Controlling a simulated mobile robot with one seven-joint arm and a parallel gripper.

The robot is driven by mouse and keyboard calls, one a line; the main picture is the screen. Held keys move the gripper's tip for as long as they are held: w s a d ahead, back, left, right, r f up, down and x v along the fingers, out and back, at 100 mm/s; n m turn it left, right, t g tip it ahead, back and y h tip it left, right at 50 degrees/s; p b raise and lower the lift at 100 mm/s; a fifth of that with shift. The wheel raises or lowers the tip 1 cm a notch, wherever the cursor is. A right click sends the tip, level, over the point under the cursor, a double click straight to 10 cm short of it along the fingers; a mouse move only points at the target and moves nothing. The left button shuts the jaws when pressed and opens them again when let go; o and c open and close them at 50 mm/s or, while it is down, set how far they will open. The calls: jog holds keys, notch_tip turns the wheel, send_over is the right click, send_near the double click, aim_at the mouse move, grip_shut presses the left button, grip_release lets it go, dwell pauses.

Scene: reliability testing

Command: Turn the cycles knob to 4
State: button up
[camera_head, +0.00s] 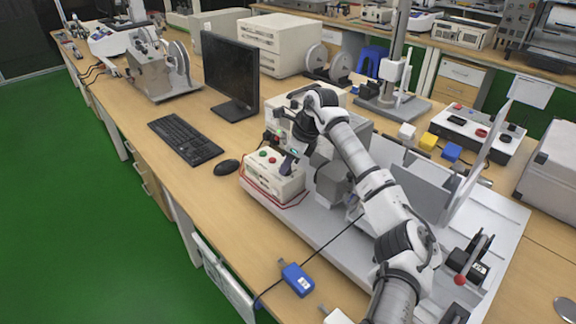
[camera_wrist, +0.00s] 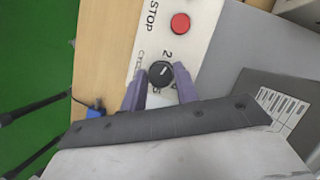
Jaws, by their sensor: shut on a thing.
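The cycles knob (camera_wrist: 160,72) is a round black dial with a white pointer line on a white panel (camera_wrist: 205,22). A "2" is printed beside it, and other markings are partly covered, so I cannot read its setting. The purple fingers of my gripper (camera_wrist: 160,82) stand on both sides of the knob and are shut on it. In the head view my gripper (camera_head: 289,164) is at the front of the white control box (camera_head: 270,183), and it hides the knob there.
A red button (camera_wrist: 180,23) with "STOP" lettering is near the knob. A black mouse (camera_head: 226,167), a keyboard (camera_head: 185,139) and a monitor (camera_head: 231,75) stand left of the box. A blue device (camera_head: 298,280) with a cable lies in front. The tabletop between has free room.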

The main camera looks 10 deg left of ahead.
jog(key=m+t+b, duration=0.1)
jog(key=m+b, duration=0.1)
jog(key=m+t+h+b, duration=0.1)
jog(key=m+b, duration=0.1)
jog(key=m, duration=0.1)
jog(key=shift+s+f+m, duration=0.15)
jog(key=shift+f+m, duration=0.05)
jog(key=shift+m, duration=0.1)
jog(key=m+t+h+b, duration=0.1)
jog(key=m+b, duration=0.4)
jog(key=shift+s+a, duration=0.1)
jog(key=m+h+b, duration=0.1)
jog(key=m+b, duration=0.1)
jog(key=m+t+h+b, duration=0.1)
jog(key=m+b, duration=0.1)
jog(key=shift+a+m, duration=0.15)
jog(key=shift+m, duration=0.25)
jog(key=shift+a+r+m+h+b, duration=0.1)
jog(key=shift+m+h+b, duration=0.5)
jog(key=shift+m, duration=0.7)
jog(key=shift+r+m+h+b, duration=0.1)
jog(key=shift+m+h+b, duration=0.3)
jog(key=shift+m+b, duration=0.65)
jog(key=shift+m+p, duration=0.3)
jog(key=shift+m, duration=0.05)
jog(key=o, duration=1)
jog(key=shift+r, duration=0.1)
